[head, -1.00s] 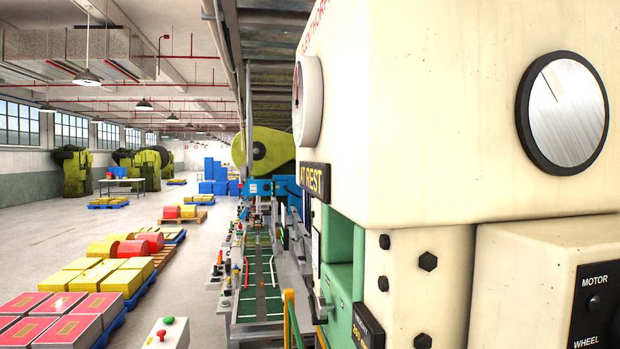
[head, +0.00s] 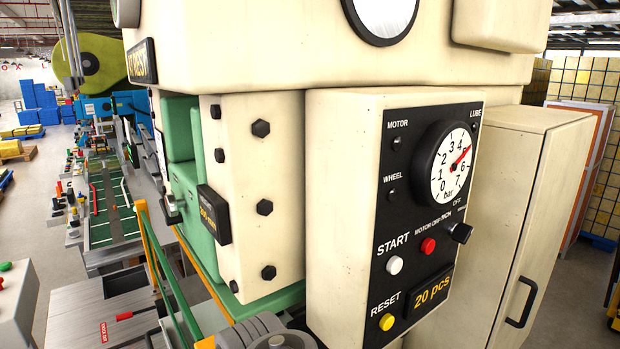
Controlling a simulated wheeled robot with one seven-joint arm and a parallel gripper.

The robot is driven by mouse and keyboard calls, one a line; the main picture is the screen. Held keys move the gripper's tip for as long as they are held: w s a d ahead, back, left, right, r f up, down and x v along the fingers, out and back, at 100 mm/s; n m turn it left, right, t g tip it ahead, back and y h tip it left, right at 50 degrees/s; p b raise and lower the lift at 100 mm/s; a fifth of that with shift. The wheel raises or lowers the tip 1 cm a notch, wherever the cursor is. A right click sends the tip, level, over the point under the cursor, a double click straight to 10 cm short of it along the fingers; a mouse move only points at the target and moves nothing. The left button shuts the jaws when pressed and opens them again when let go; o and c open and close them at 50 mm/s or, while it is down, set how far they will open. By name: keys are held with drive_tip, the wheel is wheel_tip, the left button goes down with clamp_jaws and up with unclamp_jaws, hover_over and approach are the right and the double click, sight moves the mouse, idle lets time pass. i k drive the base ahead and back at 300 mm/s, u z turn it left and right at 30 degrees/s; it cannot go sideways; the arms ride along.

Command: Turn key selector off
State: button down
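The key selector (head: 460,233) is a black knob at the right edge of the black control panel (head: 381,288) on the cream press. Small lettering, partly readable as "OFF" and "INCH", stands around it. I cannot tell which mark it points to. A red button (head: 428,246) sits just left of it, with a white START button (head: 395,265) and a yellow RESET button (head: 387,322) lower down. A pressure gauge (head: 453,163) with a red needle is above it. Grey rounded parts at the bottom edge may be mine. My gripper's fingers do not show.
A tall cream cabinet (head: 540,180) with a black handle stands right of the panel box. A yellow-green rail (head: 165,270) and a green conveyor line (head: 110,205) lie to the left. A grey button box (head: 15,310) stands at the lower left.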

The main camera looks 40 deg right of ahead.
sight(460, 232)
drive_tip(key=u, duration=0.2)
drive_tip(key=k, duration=0.75)
drive_tip(key=z, duration=0.55)
drive_tip(key=k, duration=0.85)
drive_tip(key=z, duration=0.65)
